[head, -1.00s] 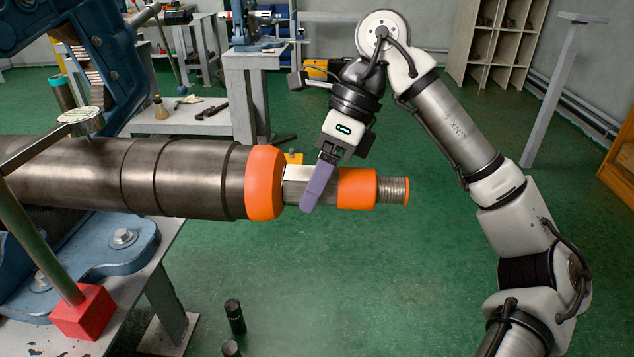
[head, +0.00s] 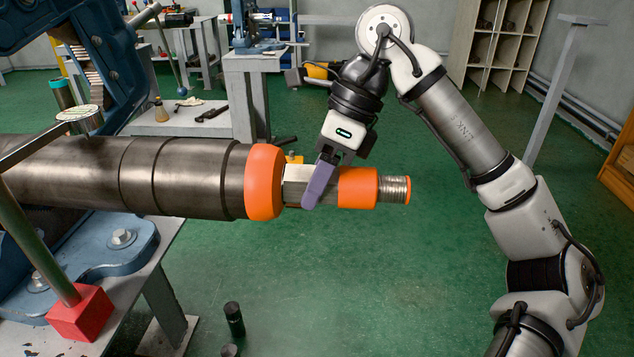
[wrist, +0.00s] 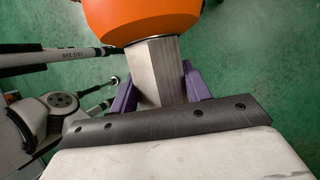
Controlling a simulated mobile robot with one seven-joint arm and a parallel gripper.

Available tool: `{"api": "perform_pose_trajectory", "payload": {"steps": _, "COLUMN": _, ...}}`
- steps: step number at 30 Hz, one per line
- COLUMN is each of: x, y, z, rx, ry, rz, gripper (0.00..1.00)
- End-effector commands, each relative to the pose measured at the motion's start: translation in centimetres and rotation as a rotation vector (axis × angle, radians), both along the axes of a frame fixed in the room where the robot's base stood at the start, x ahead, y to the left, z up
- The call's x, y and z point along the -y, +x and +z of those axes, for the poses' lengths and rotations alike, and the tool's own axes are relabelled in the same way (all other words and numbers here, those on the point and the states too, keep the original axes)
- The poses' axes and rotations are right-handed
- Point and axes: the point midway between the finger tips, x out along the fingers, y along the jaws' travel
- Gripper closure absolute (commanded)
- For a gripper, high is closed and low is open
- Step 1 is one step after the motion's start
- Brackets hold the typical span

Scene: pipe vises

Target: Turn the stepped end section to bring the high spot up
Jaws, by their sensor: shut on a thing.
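The stepped end section sticks out to the right of a thick grey pipe (head: 190,178) in the head view. It has a wide orange collar (head: 264,182), a bare metal flatted part (head: 295,184), a smaller orange collar (head: 358,188) and a threaded tip (head: 393,190). My gripper (head: 318,190) comes from above with its purple fingers shut on the flatted part, between the two orange collars. The wrist view shows the purple fingers on both sides of the flatted metal (wrist: 158,72), below an orange collar (wrist: 140,18). I cannot make out a high spot mark.
A blue vise (head: 95,250) stands at the left, with a handle bar ending in a red block (head: 80,314). Small dark cylinders (head: 234,318) stand on the green floor below. A workbench (head: 250,85) is at the back. The floor below the end section is mostly open.

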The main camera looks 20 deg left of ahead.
Motion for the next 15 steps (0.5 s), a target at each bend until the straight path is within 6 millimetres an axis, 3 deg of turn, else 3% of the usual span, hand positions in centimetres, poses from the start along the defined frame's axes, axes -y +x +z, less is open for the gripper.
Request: {"api": "perform_pose_trajectory", "payload": {"steps": 15, "x": 0.25, "y": -0.35, "z": -0.53, "rx": 0.447, "ry": 0.125, "rz": -0.001, "gripper": 0.75}}
